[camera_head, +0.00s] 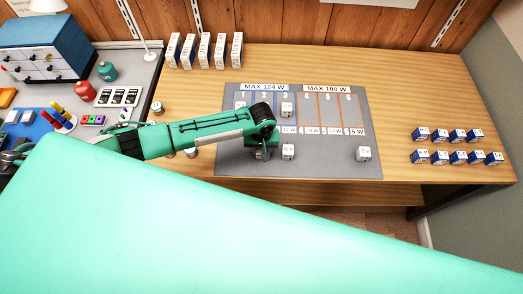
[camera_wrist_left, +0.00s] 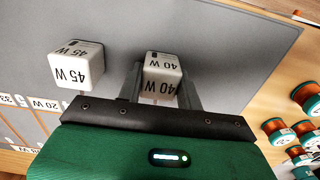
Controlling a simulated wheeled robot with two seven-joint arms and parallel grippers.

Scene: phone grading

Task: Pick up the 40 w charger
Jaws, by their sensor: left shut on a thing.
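The 40 W charger (camera_wrist_left: 162,78) is a small white block with black lettering. In the left wrist view it sits between the two fingers of my left gripper (camera_wrist_left: 161,90), which is shut on it. In the head view my left gripper (camera_head: 261,153) is low over the front part of the grey mat (camera_head: 325,168), and its arm hides most of the charger. I cannot tell whether the charger touches the mat. A white 45 W charger (camera_wrist_left: 76,65) stands beside it, apart from the fingers; it also shows in the head view (camera_head: 288,152). My right gripper is not in view.
More white chargers stand on the mat, one at the front right (camera_head: 363,153) and one in a marked column (camera_head: 287,109). Small blue boxes (camera_head: 458,157) stand at the right, and tall white boxes (camera_head: 205,50) at the back left. Copper-and-green spools (camera_wrist_left: 278,131) stand near the mat.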

